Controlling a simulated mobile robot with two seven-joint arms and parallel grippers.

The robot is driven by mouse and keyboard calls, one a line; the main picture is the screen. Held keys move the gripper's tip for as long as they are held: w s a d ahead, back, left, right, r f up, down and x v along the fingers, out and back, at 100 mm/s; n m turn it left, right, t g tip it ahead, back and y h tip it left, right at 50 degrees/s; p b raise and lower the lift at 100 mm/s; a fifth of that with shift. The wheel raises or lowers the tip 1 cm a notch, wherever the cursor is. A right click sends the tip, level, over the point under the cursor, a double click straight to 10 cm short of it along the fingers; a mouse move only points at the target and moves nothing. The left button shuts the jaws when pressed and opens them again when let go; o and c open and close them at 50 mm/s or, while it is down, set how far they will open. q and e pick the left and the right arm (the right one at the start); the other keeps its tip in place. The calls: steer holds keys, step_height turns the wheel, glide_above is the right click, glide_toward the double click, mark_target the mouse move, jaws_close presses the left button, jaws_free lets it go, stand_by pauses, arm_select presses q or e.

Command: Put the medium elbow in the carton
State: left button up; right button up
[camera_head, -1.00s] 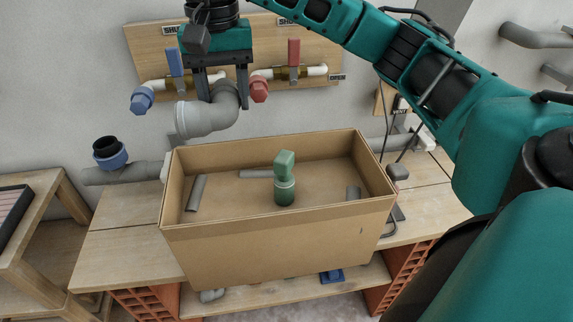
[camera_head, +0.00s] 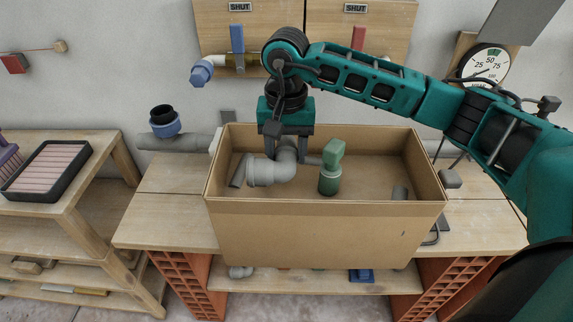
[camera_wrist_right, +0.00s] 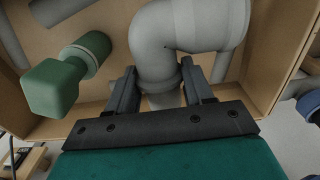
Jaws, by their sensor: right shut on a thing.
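The grey elbow pipe (camera_head: 270,170) is held at the open top of the cardboard carton (camera_head: 320,225), over its left part. My right gripper (camera_head: 289,148) points down and is shut on the elbow. The right wrist view shows the elbow (camera_wrist_right: 180,35) between the two black fingers (camera_wrist_right: 160,92), with the carton's inside around it. I cannot tell whether the elbow touches the carton floor. A green bottle-like thing (camera_head: 330,170) stands in the carton just right of the elbow. My left gripper is not in view.
Short grey pipe pieces (camera_head: 399,193) lie in the carton. The carton stands on a wooden bench (camera_head: 165,220) with red brick supports. Valve panels (camera_head: 285,20) and a pressure gauge (camera_head: 487,65) are on the wall behind. A side shelf holds a dark tray (camera_head: 48,168).

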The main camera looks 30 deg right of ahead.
mark_target(286, 145)
steer(key=shift+f, duration=2.05)
steer(key=shift+f, duration=0.2)
steer(key=o, duration=1.1)
steer(key=shift+c, duration=0.2)
steer(key=shift+r, duration=0.1)
step_height(286, 145, up, 12)
steer(key=shift+r, duration=0.1)
